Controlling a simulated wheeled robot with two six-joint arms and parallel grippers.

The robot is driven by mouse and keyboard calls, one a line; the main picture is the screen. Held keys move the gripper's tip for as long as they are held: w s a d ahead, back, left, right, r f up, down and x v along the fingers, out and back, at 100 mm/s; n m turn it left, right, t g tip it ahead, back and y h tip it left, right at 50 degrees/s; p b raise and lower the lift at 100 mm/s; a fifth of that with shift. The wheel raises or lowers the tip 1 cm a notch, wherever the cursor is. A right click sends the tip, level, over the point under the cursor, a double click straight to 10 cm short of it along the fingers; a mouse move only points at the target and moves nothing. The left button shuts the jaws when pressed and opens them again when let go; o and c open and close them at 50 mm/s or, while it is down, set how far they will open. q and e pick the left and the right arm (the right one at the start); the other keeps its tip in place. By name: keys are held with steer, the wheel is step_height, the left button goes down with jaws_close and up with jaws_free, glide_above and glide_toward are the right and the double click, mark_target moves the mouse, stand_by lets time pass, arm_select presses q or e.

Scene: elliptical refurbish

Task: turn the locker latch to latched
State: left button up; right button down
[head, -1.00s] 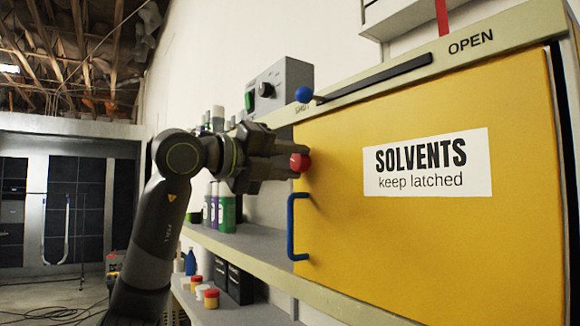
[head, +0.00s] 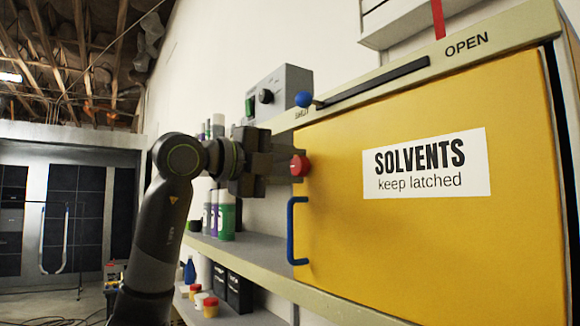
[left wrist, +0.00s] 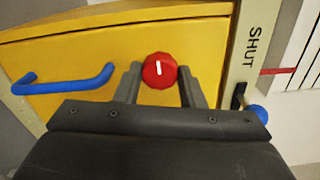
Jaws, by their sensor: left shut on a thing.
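The yellow locker door (head: 430,235) carries a red round knob (head: 299,166), the latch, near its upper left edge. In the left wrist view the knob (left wrist: 159,72) shows a white mark pointing nearly along the picture's vertical. My left gripper (head: 282,166) reaches in from the left. Its two fingers (left wrist: 160,88) are on either side of the knob, shut on it. The door looks closed. My right gripper is in neither view.
A blue handle (head: 292,230) stands out below the knob. A blue-ball lever (head: 304,99) sits above at the SHUT end of a dark slot. Bottles (head: 226,215) stand on a shelf behind my left arm, with small jars (head: 210,306) lower down.

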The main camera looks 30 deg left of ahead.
arm_select(q)
steer(key=o, duration=1)
steer(key=shift+s+a, duration=0.15)
steer(key=shift+s, duration=0.1)
steer(key=b+v, duration=0.5)
steer(key=v, duration=1.2)
steer(key=shift+b, duration=0.3)
steer(key=shift+w, duration=0.1)
